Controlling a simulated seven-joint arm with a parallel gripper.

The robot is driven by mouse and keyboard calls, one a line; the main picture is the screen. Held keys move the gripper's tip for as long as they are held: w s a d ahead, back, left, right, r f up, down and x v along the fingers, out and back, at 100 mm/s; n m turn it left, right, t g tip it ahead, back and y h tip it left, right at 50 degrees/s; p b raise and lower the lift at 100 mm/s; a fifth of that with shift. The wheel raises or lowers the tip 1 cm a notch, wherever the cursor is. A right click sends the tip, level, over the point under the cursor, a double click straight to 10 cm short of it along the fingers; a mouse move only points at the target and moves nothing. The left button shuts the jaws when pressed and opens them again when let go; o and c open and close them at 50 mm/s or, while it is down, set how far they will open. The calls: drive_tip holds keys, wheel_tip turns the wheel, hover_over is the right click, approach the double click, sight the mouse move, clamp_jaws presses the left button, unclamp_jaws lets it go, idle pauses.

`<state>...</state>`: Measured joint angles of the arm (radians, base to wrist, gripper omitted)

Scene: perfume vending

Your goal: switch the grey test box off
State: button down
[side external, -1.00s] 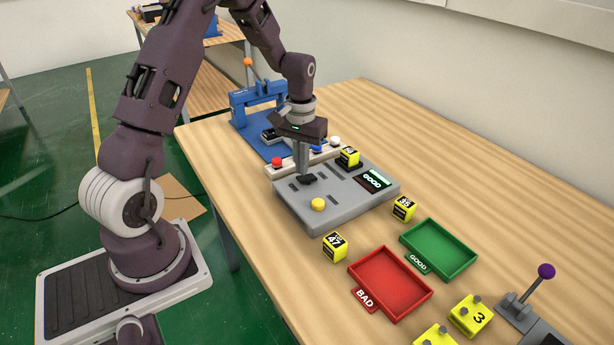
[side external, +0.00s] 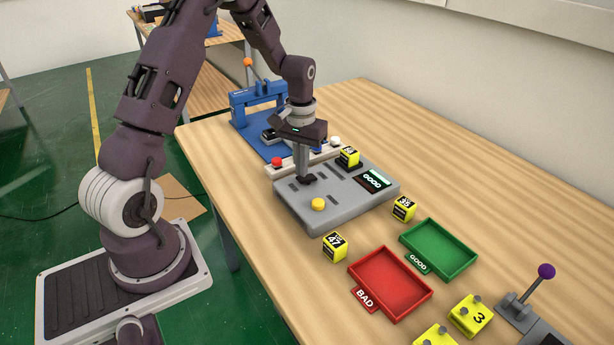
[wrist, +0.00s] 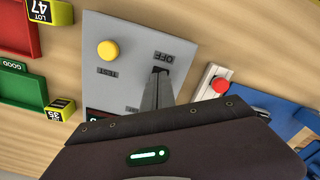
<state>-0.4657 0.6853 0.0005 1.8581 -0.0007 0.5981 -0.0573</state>
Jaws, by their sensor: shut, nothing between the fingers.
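The grey test box (side external: 345,205) stands on the wooden table with a yellow button (side external: 318,204) on top and a display showing a lit GOOD (side external: 374,180). In the wrist view the box (wrist: 125,32) shows an OFF label beside a dark switch (wrist: 160,70) and a TEST label beside the yellow button (wrist: 108,50). My gripper (side external: 303,176) is shut and empty, pointing down with its tips at the switch. In the wrist view its fingertips (wrist: 158,80) cover most of the switch, so the switch's position and any contact cannot be told.
A yellow cube (side external: 348,156) sits at the box's far edge. Two more yellow cubes (side external: 403,208) (side external: 335,246) stand near it. The red BAD tray (side external: 427,293) and green GOOD tray (side external: 472,262) are empty.

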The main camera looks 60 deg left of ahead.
drive_tip(key=shift+f, duration=0.7)
idle(0.3)
drive_tip(key=shift+r, duration=3.55)
drive_tip(key=s+d+r+m+t, duration=0.3)
drive_tip(key=s+d+r, duration=0.5)
drive_tip(key=d+r, duration=0.5)
drive_tip(key=s+d+r+m+t, duration=0.1)
drive_tip(key=s+d, duration=0.1)
drive_tip(key=s, duration=0.5)
drive_tip(key=s+d+r+m+t, duration=0.1)
drive_tip(key=s+d+r+m, duration=0.1)
drive_tip(key=s, duration=0.5)
drive_tip(key=shift+s+d+t, duration=0.3)
drive_tip(key=shift+d, duration=0.3)
